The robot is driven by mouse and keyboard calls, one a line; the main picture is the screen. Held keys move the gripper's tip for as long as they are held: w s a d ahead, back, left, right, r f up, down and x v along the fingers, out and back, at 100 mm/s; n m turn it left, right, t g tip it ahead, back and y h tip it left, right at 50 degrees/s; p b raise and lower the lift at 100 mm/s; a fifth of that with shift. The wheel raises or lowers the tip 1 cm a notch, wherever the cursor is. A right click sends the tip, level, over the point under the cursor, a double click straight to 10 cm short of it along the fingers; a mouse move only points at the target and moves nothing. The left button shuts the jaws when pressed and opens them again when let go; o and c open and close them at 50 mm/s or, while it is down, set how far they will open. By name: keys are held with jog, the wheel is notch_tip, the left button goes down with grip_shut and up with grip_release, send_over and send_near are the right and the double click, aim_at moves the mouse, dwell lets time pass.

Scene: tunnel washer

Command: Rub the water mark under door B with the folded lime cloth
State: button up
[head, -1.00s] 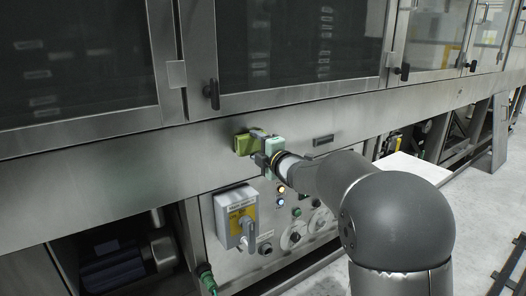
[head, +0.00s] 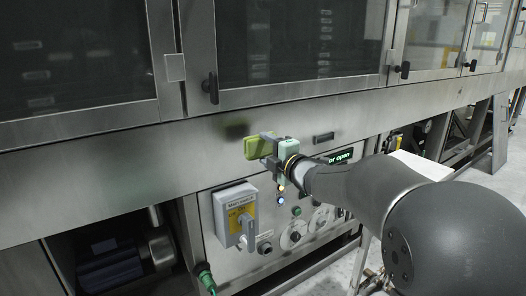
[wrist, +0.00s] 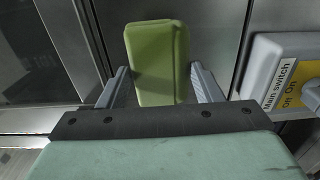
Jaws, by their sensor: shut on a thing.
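The folded lime cloth (head: 256,146) is a green pad held between the fingers of my gripper (head: 271,150), in front of the steel panel below the glass doors. The wrist view shows the cloth (wrist: 157,62) upright between the two grey fingers of my gripper (wrist: 159,82). A dark patch (head: 236,131), which looks like the water mark, shows on the panel just left of and above the cloth. It lies below the middle door (head: 290,45); I can read no door letter. Whether the cloth touches the panel is unclear.
Below the panel are the grey main switch (head: 237,214) and several knobs and lamps. A small display (head: 340,156) with partly hidden text ending in "open" sits behind my arm. A black door handle (head: 211,88) projects above the patch.

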jog(key=shift+s, duration=0.1)
jog(key=shift+b+v, duration=0.5)
jog(key=shift+v, duration=0.95)
